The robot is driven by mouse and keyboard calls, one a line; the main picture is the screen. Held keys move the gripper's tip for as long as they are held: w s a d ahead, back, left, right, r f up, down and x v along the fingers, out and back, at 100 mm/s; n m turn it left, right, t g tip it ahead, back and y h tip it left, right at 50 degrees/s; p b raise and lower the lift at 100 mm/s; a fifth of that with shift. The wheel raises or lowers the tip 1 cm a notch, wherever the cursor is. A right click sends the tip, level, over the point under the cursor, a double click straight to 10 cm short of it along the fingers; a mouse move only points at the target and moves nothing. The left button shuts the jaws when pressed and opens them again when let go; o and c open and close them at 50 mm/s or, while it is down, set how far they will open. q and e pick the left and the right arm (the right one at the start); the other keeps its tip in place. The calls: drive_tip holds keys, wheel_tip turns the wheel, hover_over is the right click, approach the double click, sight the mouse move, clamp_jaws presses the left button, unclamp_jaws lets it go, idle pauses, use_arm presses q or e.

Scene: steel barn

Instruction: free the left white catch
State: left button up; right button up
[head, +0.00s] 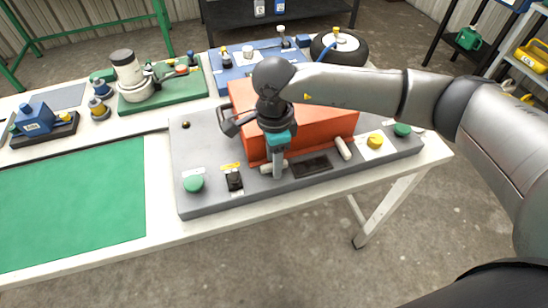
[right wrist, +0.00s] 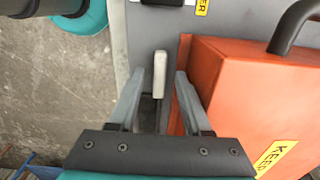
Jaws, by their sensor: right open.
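The left white catch (head: 266,168) is a short pale bar at the front left foot of the orange box (head: 315,125). In the right wrist view the catch (right wrist: 160,74) stands along the box's edge over a dark slot. My right gripper (head: 278,172) is over it, pointing down, and partly hides it in the head view. In the right wrist view its open fingers (right wrist: 160,88) are on either side of the catch, with visible gaps. A second white catch (head: 343,148) is at the box's front right. My left gripper is not in view.
The grey base plate (head: 205,150) carries a green button (head: 193,183), a black switch (head: 234,180) and a yellow knob (head: 375,141). A dark handle (head: 232,122) sticks out of the box's left side. The green mat (head: 75,205) at left is clear.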

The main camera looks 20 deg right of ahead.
wheel_tip(320, 180, up, 15)
drive_tip(key=p, duration=0.1)
drive_tip(key=shift+r, duration=0.15)
idle(0.3)
